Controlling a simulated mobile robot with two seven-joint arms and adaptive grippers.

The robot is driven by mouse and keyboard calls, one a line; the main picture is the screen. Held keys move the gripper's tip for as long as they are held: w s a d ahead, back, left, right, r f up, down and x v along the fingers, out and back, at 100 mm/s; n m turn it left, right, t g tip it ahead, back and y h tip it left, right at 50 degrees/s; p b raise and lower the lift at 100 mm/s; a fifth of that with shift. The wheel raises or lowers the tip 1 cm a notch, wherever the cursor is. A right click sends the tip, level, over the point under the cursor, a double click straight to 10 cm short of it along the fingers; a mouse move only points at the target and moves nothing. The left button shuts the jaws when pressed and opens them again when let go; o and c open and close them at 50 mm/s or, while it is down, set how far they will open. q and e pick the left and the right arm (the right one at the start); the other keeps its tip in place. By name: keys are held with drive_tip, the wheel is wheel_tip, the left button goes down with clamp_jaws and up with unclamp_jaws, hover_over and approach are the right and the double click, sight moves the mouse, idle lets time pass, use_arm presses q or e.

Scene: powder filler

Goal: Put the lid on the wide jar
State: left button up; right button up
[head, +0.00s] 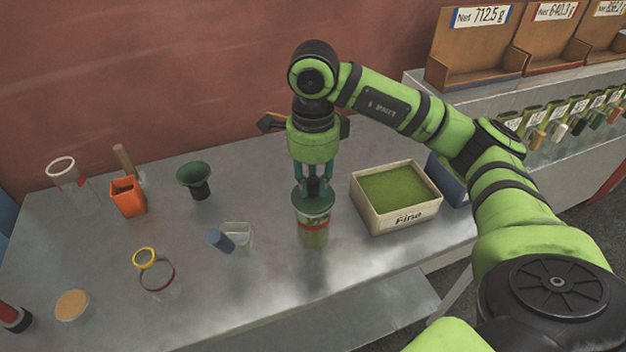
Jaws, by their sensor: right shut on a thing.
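My right gripper (313,188) points straight down and is shut on a round dark green lid (313,205). Directly beneath the lid stands a clear jar (313,234) with green powder and a red band near its top; I take it for the wide jar. The lid covers the jar's mouth in this view. I cannot tell whether it rests on the rim or hangs just above it. The jar stands upright on the metal table. My left gripper is not in view.
A clear square container (238,237) and blue cylinder (220,240) are left of the jar. A green funnel (195,178), orange cup (127,196) and round tan disc (72,305) lie farther left.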

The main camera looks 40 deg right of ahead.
drive_tip(key=shift+f+b, duration=0.55)
idle(0.6)
idle(0.4)
drive_tip(key=o, duration=1)
drive_tip(key=shift+r, duration=0.1)
wheel_tip(320, 180, up, 12)
drive_tip(key=shift+f, duration=0.1)
